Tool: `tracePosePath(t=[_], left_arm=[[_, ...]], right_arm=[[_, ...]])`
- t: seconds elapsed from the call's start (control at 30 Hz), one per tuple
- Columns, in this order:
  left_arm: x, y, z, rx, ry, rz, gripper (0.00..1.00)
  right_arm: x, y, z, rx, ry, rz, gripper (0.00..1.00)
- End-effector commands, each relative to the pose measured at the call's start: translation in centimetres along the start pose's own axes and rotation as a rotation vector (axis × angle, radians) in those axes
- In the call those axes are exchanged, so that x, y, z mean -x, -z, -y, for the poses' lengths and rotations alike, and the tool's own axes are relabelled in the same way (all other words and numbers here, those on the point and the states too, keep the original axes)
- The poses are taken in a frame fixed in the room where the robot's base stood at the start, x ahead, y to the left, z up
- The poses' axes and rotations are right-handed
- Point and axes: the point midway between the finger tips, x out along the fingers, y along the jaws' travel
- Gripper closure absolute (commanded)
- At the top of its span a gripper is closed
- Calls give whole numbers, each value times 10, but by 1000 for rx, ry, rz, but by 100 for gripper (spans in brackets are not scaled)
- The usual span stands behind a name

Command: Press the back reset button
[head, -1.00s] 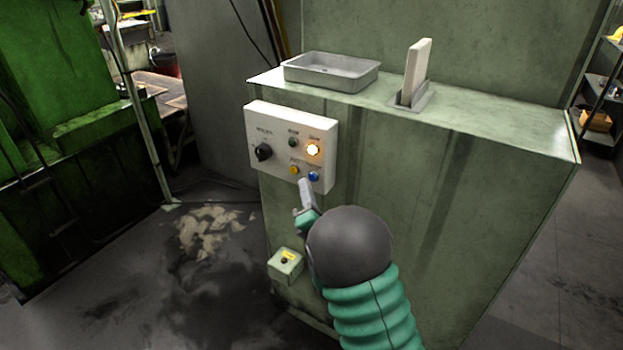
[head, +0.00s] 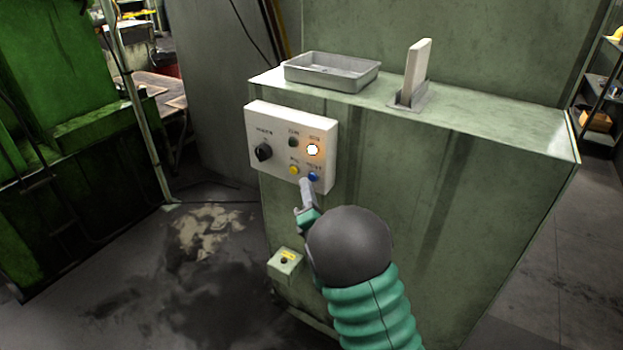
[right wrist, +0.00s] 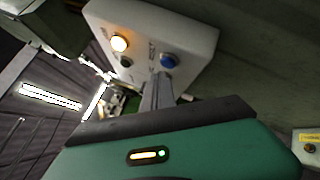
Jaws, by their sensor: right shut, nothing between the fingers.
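A white control panel (head: 262,128) is fixed to the green machine cabinet. It carries a black knob (head: 264,152), a dark green button (head: 293,142), a lit lamp button (head: 313,150), a yellow button (head: 294,170) and a blue button (head: 313,176). My right gripper (head: 305,184) is shut and empty, its fingertips just below the yellow and blue buttons. In the right wrist view the shut fingers (right wrist: 157,85) point at the panel (right wrist: 190,40), near the blue button (right wrist: 169,61); contact cannot be told. I cannot read which button is the reset. My left gripper is not in view.
A small box with a dark button (head: 285,262) sits low on the cabinet (head: 450,190). A metal tray (head: 332,72) and an upright pale plate in a holder (head: 417,72) stand on top. Floor at the left is open and stained.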

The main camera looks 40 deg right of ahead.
Motion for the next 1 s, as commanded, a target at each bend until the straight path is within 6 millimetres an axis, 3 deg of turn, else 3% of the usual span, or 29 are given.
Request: tracePosePath(t=[1.0], left_arm=[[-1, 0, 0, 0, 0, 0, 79]], right_arm=[[-8, -7, 5, 0, 0, 1, 100]])
